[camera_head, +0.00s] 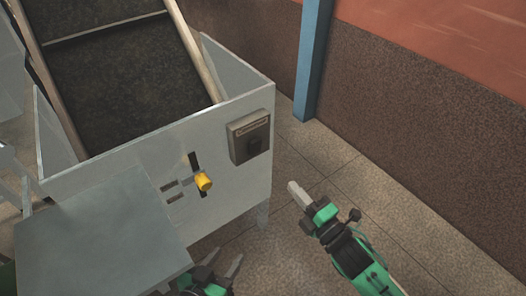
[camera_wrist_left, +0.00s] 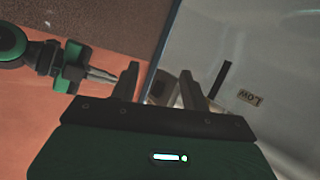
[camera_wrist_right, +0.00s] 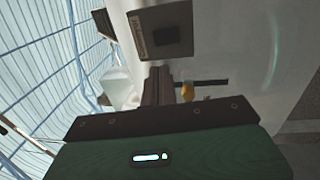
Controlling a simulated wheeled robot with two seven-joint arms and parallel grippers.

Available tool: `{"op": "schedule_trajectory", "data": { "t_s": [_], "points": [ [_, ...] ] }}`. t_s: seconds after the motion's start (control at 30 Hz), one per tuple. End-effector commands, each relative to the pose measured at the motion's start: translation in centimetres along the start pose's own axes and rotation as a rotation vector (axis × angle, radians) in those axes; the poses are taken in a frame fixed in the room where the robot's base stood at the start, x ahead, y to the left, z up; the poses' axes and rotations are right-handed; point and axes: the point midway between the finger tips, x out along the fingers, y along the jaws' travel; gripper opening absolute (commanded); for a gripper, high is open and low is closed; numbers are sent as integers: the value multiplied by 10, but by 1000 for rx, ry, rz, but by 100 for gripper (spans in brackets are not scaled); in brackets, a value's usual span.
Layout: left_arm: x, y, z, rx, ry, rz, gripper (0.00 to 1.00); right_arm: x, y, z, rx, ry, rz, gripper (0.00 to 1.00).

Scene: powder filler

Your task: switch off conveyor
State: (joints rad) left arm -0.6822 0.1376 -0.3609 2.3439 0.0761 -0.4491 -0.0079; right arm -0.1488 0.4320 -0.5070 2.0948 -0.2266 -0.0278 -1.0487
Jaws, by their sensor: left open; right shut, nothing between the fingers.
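A grey-brown switch box (camera_head: 249,137), apparently labelled for the conveyor, is on the end panel of the conveyor housing, with a dark knob (camera_head: 254,146) low on its face. The box also shows at the top of the right wrist view (camera_wrist_right: 160,32). The conveyor's dark belt (camera_head: 120,75) lies inside the housing. My right gripper (camera_head: 293,188) is shut and empty, right of and below the box, apart from it. Its closed fingers show in the right wrist view (camera_wrist_right: 158,85). My left gripper (camera_head: 225,260) is open and empty, low in front of the panel.
A yellow-handled lever (camera_head: 203,181) sticks out of a slot in the panel, left of the box. A flat grey plate (camera_head: 115,235) juts out at lower left. A blue post (camera_head: 313,60) and brown wall (camera_head: 420,130) stand at right. Tiled floor (camera_head: 320,150) lies between.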

Motion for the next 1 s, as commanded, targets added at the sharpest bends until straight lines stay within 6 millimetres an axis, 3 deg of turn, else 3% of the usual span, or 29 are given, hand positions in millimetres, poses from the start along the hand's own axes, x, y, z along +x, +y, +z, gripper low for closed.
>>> {"op": "schedule_trajectory", "data": {
  "t_s": [0.17, 0.47, 0.8, 1.0],
  "points": [
    [1, 1, 0, -2, 12, 4, 46, 13, 0, 0, 1, 0, 2, 0],
    [2, 6, -1, -10, 71, 16, 46, 60, 0, 0, 0, -1, 3, 0],
    [6, 1, -36, 10, 246, 10, 46, 115, -1, 0, 1, 0, 2, 0],
    [6, -3, -55, 21, 333, 5, 46, 134, 0, 0, 1, 0, 1, 0]
  ]
}}
